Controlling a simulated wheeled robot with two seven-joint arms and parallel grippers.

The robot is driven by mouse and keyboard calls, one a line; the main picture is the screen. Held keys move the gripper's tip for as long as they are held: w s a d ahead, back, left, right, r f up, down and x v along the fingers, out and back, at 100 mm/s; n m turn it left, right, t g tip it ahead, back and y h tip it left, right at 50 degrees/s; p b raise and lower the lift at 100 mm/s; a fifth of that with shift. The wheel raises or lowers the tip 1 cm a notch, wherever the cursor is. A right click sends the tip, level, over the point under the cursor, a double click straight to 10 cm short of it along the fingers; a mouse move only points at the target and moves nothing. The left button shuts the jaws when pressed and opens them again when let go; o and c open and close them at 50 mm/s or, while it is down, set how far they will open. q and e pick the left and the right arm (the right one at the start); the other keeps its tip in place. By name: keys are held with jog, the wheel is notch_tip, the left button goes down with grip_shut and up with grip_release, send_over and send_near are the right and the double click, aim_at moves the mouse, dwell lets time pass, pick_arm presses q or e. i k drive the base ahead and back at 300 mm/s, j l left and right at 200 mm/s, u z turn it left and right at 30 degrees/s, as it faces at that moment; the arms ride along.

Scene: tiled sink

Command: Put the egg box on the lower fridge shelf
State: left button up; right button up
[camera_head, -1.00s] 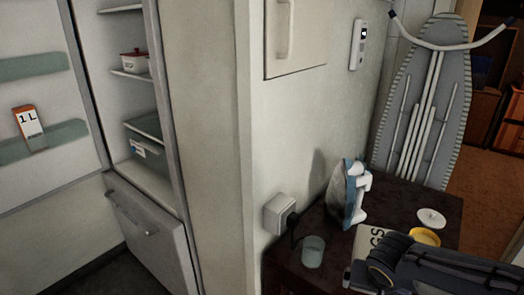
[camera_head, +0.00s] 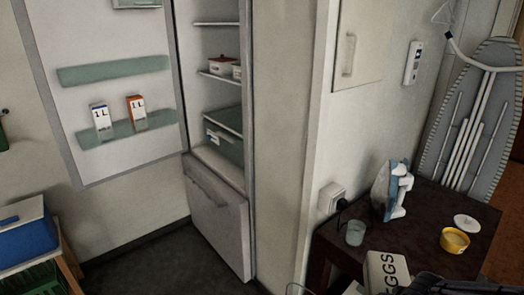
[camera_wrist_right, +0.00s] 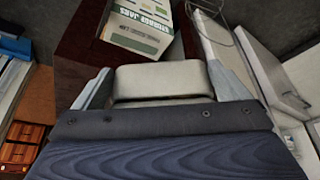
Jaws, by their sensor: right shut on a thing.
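The egg box (camera_head: 385,272), pale with "EGGS" in dark letters, is at the bottom edge of the head view, in front of the dark table. In the right wrist view my right gripper (camera_wrist_right: 158,72) is shut on the egg box (camera_wrist_right: 160,82), with one finger at each side. The fridge stands open at left of centre. Its upper shelf (camera_head: 215,24) looks bare. A lower shelf (camera_head: 216,78) holds a red-lidded pot (camera_head: 224,64) and a second small container. Below is a teal translucent bin (camera_head: 224,142). My left gripper is not in view.
The fridge door (camera_head: 85,30) stands open with two cartons on its rack. A wall edge (camera_head: 318,130) stands between fridge and table. The floor before the fridge looks clear.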

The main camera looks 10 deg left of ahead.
aim_at(228, 117)
jog(key=i+j+u, duration=0.15)
jog(key=u, duration=0.25)
jog(key=i+j+u, duration=0.1)
jog(key=u, duration=0.35)
jog(key=i+u, duration=0.2)
jog(key=u, duration=0.2)
jog(key=i+j, duration=0.1)
jog(key=i, duration=2.05)
